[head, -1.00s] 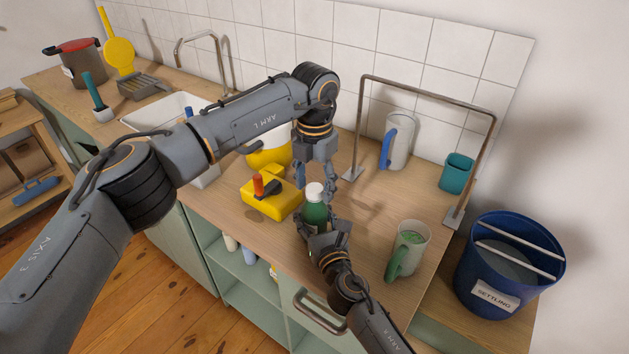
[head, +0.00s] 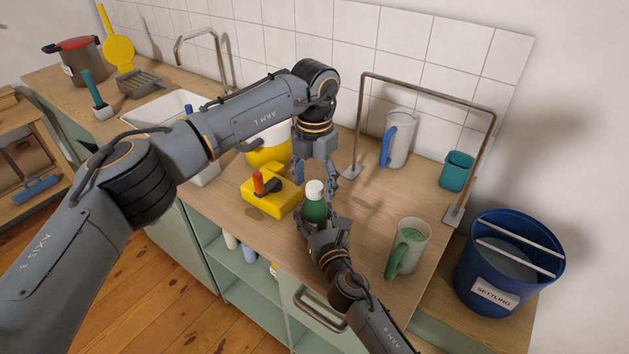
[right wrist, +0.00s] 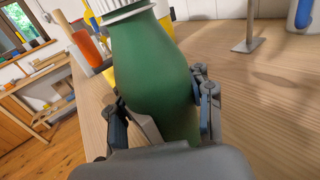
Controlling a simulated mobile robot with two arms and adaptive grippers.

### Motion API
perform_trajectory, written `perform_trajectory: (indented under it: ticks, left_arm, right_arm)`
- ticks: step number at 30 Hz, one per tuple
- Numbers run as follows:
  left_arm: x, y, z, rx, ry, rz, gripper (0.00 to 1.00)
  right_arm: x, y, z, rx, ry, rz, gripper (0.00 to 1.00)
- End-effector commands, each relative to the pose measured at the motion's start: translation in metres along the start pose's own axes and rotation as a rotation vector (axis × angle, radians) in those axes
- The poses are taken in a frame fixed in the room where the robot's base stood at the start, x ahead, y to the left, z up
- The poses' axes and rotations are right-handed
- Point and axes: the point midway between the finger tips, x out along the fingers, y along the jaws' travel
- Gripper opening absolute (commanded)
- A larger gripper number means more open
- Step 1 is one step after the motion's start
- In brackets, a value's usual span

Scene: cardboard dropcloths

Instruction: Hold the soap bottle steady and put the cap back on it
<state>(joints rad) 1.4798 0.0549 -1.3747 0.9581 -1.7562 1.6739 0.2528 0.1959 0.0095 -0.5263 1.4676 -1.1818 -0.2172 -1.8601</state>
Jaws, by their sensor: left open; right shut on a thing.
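The soap bottle (head: 315,212) is green and stands near the counter's front edge. A white cap (head: 315,188) sits at its top; I cannot tell how firmly it is seated. In the right wrist view the green bottle (right wrist: 155,75) fills the middle, and the ribbed white lower edge of the cap (right wrist: 125,10) shows at the top. My right gripper (right wrist: 160,118) is shut on the bottle's body, one finger on each side. My left gripper (head: 315,180) points down at the cap from above and behind, its fingers apart and holding nothing.
A yellow block with a red-orange handle (head: 258,182) lies left of the bottle. A mug with a green handle (head: 412,240) stands at right. A metal rail frame (head: 430,92) rises behind. A blue bucket (head: 470,265) stands right of the counter.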

Motion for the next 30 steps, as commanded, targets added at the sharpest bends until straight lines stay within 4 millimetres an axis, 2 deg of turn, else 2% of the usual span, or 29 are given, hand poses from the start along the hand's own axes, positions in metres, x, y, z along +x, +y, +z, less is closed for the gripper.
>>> perform_trajectory:
  ticks: [5, 12, 18, 22, 30]
  left_arm:
    - [-0.021, 0.000, 0.001, 0.000, -0.004, 0.000, 0.63]
    - [-0.073, 0.000, 0.001, -0.001, -0.004, 0.002, 0.63]
    - [-0.106, 0.000, 0.001, -0.001, -0.002, 0.001, 0.63]
    - [-0.116, 0.000, 0.001, 0.000, -0.001, 0.000, 0.63]
    - [-0.119, 0.000, 0.000, 0.000, 0.000, -0.001, 0.63]
  right_arm:
    - [0.000, 0.000, 0.000, 0.000, 0.000, 0.000, 0.00]
    - [0.000, 0.000, 0.000, 0.000, 0.000, 0.000, 0.00]
    - [0.000, 0.000, 0.000, 0.000, 0.000, 0.000, 0.00]
    - [0.000, 0.000, 0.000, 0.000, 0.001, 0.000, 0.00]
    - [0.000, 0.000, 0.000, 0.000, 0.000, 0.000, 0.00]
